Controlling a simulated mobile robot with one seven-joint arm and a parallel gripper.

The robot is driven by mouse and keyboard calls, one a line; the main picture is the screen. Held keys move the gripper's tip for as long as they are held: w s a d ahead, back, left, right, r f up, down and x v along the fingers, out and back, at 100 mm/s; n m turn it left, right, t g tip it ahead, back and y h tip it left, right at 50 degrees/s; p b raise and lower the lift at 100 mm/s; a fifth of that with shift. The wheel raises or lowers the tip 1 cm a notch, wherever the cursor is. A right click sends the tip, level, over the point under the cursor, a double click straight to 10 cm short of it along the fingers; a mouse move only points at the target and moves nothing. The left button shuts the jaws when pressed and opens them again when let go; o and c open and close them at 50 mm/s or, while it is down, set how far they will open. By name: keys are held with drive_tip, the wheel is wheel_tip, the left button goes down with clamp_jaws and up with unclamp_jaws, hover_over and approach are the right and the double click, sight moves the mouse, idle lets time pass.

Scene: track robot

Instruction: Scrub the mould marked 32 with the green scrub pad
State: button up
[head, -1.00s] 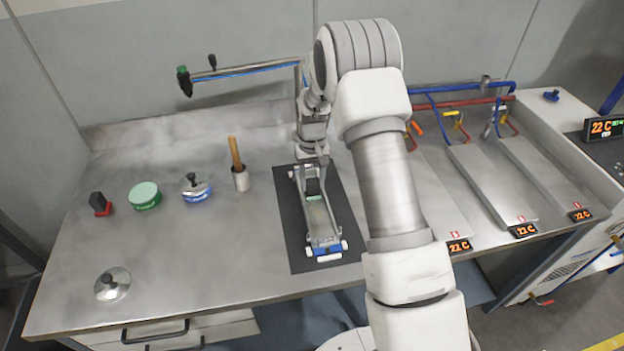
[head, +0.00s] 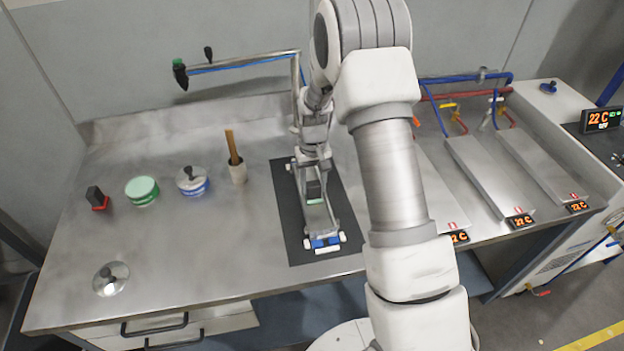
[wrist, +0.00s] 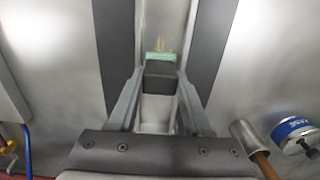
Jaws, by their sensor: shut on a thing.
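The mould (head: 319,222), a long narrow metal channel with blue and white fittings at its near end, lies lengthwise on a dark mat (head: 289,230). The number 32 cannot be read on it. My gripper (head: 313,184) reaches down into the channel, shut on the dark block of the green scrub pad (head: 315,201). In the wrist view, the fingers of my gripper (wrist: 158,90) flank the dark block, and the green scrub pad (wrist: 160,56) shows below it inside the mould (wrist: 163,22). The pad appears to touch the mould's floor, but the contact is hidden.
Left of the mat stand a pot with a wooden handle (head: 237,172), a blue tin (head: 193,184), a green tin (head: 142,191) and a red-black block (head: 97,199). A round metal lid (head: 111,279) lies near front left. Sloping metal plates (head: 483,178) are at right.

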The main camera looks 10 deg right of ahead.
drive_tip(key=shift+s, duration=0.4)
drive_tip(key=shift+s, duration=0.1)
drive_tip(key=shift+s+r, duration=0.1)
drive_tip(key=shift+s, duration=1.05)
drive_tip(key=shift+s, duration=1.3)
drive_tip(key=shift+s, duration=0.1)
drive_tip(key=shift+s, duration=1.3)
